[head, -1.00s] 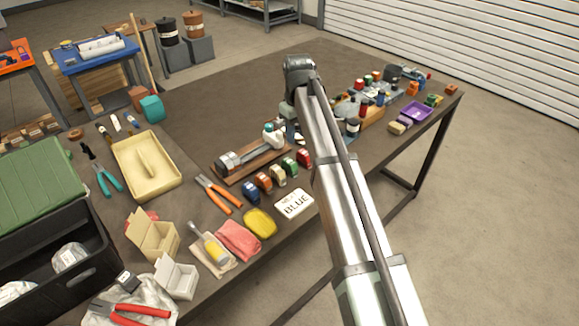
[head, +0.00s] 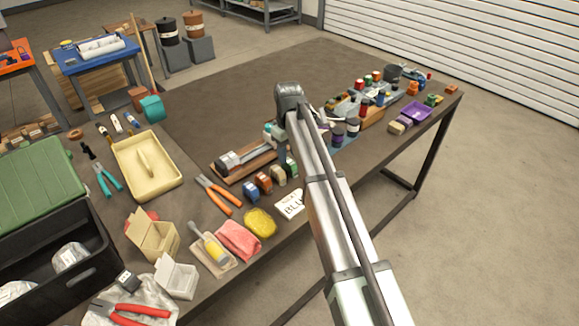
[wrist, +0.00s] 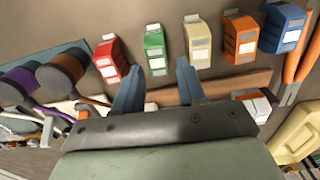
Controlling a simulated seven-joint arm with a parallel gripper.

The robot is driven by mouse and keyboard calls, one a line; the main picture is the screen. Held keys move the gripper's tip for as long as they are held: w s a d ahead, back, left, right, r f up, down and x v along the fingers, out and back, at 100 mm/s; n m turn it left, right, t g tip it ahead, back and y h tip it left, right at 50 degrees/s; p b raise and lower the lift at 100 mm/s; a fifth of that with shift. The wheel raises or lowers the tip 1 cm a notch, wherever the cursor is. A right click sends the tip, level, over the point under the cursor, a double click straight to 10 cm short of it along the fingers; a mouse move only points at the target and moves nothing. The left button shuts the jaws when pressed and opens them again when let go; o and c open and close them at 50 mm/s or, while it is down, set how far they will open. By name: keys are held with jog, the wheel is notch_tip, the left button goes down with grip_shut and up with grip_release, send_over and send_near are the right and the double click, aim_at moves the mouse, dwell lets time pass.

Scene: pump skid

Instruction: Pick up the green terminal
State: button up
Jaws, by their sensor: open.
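The green terminal (wrist: 154,50) stands upright on the bench in a row of coloured terminals, between the red terminal (wrist: 110,60) and the cream terminal (wrist: 198,45). In the head view the green terminal (head: 291,167) shows just left of my arm, partly covered by it. My gripper (wrist: 158,76) is open and empty. In the wrist view the green terminal appears just beyond the fingertips, opposite the gap and nearer the left finger. I cannot tell the height of the fingers above the bench.
An orange terminal (head: 264,183) and a blue terminal (head: 250,190) continue the row. A wooden board with a pump assembly (head: 232,160) lies behind it. A white card (head: 289,204) lies in front. Orange-handled pliers (head: 220,195) lie to the left. Several dark bottles stand right of my arm.

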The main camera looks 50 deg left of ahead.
aim_at(289, 160)
jog(key=f, duration=0.5)
jog(key=shift+w+a, duration=0.15)
jog(key=shift+w, duration=0.05)
jog(key=c, duration=0.7)
jog(key=shift+r, duration=0.15)
notch_tip(289, 160, up, 9)
jog(key=shift+s+a+r, duration=0.1)
jog(key=shift+s, duration=0.05)
jog(key=s+a, duration=0.1)
jog(key=a, duration=0.3)
jog(key=s+a, duration=0.2)
jog(key=a, duration=0.3)
jog(key=s+a, duration=0.2)
jog(key=a, duration=0.2)
jog(key=shift+s+a+f, duration=0.2)
